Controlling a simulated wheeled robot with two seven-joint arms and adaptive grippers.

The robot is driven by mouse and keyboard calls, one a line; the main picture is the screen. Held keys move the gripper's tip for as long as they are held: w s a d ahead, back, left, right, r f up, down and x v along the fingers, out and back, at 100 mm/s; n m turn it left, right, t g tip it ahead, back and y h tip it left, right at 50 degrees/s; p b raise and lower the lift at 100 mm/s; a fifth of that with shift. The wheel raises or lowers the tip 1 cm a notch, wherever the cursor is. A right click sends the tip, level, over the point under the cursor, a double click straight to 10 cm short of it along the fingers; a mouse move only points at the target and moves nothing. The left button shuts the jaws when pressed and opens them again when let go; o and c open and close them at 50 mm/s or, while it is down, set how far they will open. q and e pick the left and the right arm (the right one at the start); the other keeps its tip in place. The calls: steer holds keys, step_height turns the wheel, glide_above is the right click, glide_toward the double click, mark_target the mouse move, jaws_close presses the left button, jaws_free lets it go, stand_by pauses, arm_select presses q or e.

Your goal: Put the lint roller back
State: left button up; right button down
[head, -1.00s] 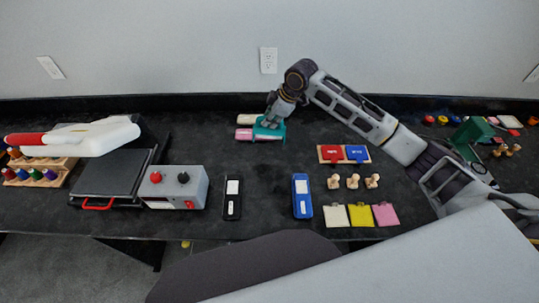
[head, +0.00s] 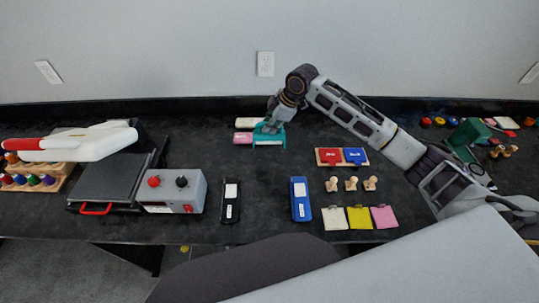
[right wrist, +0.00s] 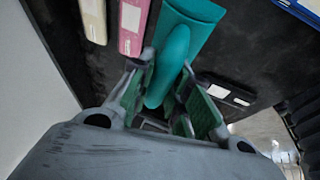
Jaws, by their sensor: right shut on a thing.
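The teal lint roller (head: 269,140) is at the back of the black table, just right of the pink and cream pieces. My right gripper (head: 270,125) is shut on it from above; the fingers partly hide it. In the right wrist view the lint roller (right wrist: 192,38) has its narrow end between the green-padded fingers of the gripper (right wrist: 166,68), and its wider part reaches away. I cannot tell whether it touches the table. My left gripper is not in view.
A pink piece (head: 243,138) and a cream piece (head: 250,122) lie close to its left. A black labelled case (head: 230,208) and a blue one (head: 301,208) lie nearer the front. A red and blue tray (head: 342,164) is to the right. The table between them is clear.

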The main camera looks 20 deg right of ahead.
mark_target(271, 143)
steer(key=shift+f, duration=2.45)
steer(key=shift+f+p, duration=0.3)
steer(key=shift+f, duration=2.15)
steer(key=shift+f, duration=0.15)
steer(key=c, duration=1.3)
jaws_free()
steer(key=shift+c, duration=0.2)
steer(key=v, duration=1.2)
steer(key=shift+s, duration=0.1)
